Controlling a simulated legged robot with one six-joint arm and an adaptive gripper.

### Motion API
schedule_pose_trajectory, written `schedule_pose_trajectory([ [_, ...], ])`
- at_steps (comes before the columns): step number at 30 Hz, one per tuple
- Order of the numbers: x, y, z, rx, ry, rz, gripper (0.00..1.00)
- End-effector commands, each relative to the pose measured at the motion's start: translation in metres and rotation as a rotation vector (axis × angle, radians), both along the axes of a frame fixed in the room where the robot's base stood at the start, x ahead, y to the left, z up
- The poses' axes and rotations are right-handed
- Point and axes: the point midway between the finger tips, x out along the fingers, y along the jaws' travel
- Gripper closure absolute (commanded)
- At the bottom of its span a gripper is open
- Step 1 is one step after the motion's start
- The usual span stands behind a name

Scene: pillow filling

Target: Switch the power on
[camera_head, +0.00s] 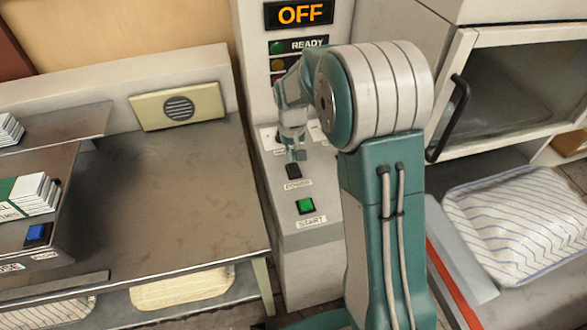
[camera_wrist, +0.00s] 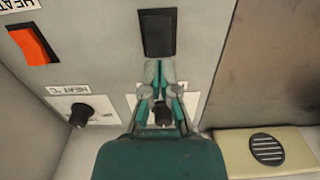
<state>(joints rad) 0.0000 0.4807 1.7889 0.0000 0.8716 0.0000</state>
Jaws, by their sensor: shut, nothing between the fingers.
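The black power switch (camera_head: 293,171) sits on the sloped top of the grey console (camera_head: 310,250), above a label that reads POWER. It also shows in the wrist view as a dark rectangle (camera_wrist: 158,33). The display (camera_head: 299,14) above reads OFF in orange. My gripper (camera_head: 299,155) points down just behind the switch. In the wrist view my gripper (camera_wrist: 160,66) is shut and empty, its tips at the switch's near edge. I cannot tell whether they touch it.
A green START button (camera_head: 306,206) lies in front of the switch. The wrist view shows an orange-red HEAT switch (camera_wrist: 33,43), a heat knob (camera_wrist: 80,115) and another knob (camera_wrist: 163,115) behind my fingers. A metal table (camera_head: 190,190) stands left; a cabinet with a black handle (camera_head: 448,118) stands right.

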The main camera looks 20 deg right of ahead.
Motion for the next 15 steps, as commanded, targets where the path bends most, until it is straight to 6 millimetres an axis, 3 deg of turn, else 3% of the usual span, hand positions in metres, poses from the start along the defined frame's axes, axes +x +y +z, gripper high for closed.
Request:
schedule_pose_trajectory([
  [15,0.0,0.0,-0.0038,0.0,0.001,0.0,1.0],
])
